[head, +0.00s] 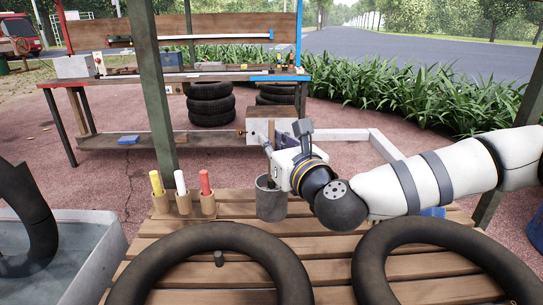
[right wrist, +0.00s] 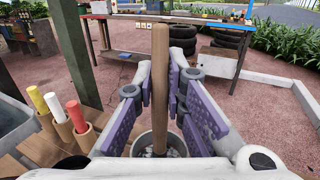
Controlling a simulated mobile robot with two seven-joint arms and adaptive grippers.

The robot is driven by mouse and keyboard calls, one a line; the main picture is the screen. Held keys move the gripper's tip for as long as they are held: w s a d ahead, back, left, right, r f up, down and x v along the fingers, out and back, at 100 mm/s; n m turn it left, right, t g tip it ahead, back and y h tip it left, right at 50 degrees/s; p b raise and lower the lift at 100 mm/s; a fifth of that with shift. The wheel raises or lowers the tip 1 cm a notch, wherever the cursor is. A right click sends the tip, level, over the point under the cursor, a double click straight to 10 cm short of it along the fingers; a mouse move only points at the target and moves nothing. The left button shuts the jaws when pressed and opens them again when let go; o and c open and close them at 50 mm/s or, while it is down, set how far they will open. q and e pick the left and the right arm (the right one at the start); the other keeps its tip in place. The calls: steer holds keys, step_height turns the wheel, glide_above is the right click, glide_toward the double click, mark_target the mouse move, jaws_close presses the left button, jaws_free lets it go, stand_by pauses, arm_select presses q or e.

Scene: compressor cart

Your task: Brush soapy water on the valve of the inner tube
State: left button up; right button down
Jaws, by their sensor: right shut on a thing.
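My right gripper (head: 287,147) is above a grey cup (head: 271,203) on the slatted table. In the right wrist view it is shut on the upright wooden handle of a brush (right wrist: 160,75). The brush's lower end goes into the cup (right wrist: 143,141); its bristles are hidden. A black inner tube (head: 160,262) lies on the table at front centre, partly cut off by the frame. A short dark valve (head: 219,258) stands at its inner side. My left gripper is not in view.
A second black tube (head: 372,265) lies at the right, under my right arm. Yellow, white and red sticks (head: 181,182) stand in brown holders left of the cup. A grey water tub (head: 100,245) with a tube in it is at the left. A green post (head: 152,85) rises behind.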

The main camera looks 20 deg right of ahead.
mark_target(271, 119)
step_height(271, 119, up, 9)
steer(key=p, duration=0.3)
steer(key=shift+f, duration=0.2)
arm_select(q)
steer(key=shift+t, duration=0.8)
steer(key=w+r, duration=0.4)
arm_select(e)
steer(key=shift+f, duration=0.1)
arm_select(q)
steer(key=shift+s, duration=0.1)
arm_select(e)
steer(key=shift+f, duration=0.1)
stand_by(0.5)
step_height(271, 119, up, 5)
steer(key=shift+f+p, duration=0.2)
steer(key=shift+p, duration=0.7)
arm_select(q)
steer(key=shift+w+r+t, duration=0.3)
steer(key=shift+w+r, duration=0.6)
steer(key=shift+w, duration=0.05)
arm_select(e)
steer(key=shift+f, duration=0.3)
